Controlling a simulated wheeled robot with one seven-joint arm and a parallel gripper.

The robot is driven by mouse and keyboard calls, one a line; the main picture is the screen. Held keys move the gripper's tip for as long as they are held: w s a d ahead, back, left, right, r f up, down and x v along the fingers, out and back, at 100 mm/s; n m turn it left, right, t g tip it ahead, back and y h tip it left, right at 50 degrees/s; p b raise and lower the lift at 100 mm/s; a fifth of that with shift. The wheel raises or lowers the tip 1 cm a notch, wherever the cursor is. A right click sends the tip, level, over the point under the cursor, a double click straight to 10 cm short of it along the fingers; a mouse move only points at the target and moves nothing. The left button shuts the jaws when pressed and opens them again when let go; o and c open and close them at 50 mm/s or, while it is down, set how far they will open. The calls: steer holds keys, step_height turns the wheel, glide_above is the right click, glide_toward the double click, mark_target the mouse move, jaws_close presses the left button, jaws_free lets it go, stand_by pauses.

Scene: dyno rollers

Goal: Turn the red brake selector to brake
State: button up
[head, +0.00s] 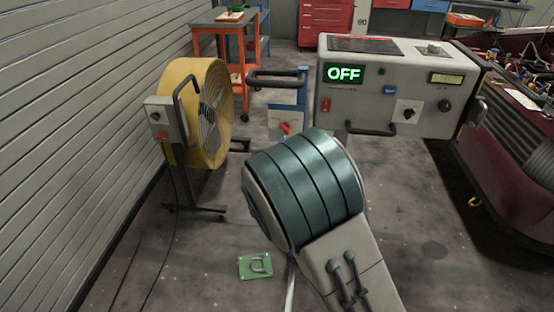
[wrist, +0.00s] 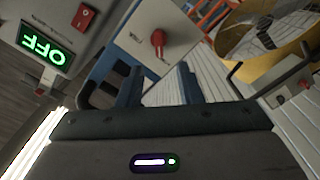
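The red brake selector (head: 285,128) is a small knob on a pale panel of a blue-framed stand (head: 288,97) in the head view, left of the grey console and just above my arm. In the wrist view the selector (wrist: 157,42) sits on the pale plate (wrist: 178,25), ahead of my fingers. My gripper (wrist: 158,84) is open, its two dark blue fingers spread with nothing between them. The fingers appear apart from the knob. Small labels near the knob are too small to read. My arm hides the gripper in the head view.
The grey console (head: 385,65) with a green OFF display (head: 344,74) and front handle stands right of the selector. A yellow drum fan (head: 180,110) stands left. A dark red car (head: 515,150) is at right. A green plate (head: 256,266) lies on the floor.

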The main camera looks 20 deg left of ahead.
steer(key=v, duration=0.5)
steer(key=shift+s, duration=0.2)
steer(key=d+r+m+g+p, duration=0.3)
steer(key=d+r, duration=0.1)
steer(key=d, duration=0.4)
steer(key=d+r+m+g+p, duration=0.2)
steer(key=d+r+g+p, duration=0.25)
steer(key=d, duration=0.45)
steer(key=s+d+r+m+g+h+p, duration=0.2)
steer(key=s+d+r+m+g, duration=0.1)
steer(key=s+d, duration=0.7)
steer(key=s+d+r+m+g+h+p, duration=0.2)
steer(key=s+d+r+m+g+p, duration=0.1)
steer(key=s+d, duration=0.8)
steer(key=shift+s+r+m+g, duration=0.5)
steer(key=shift+s+r+g, duration=0.05)
steer(key=shift+s+r, duration=0.25)
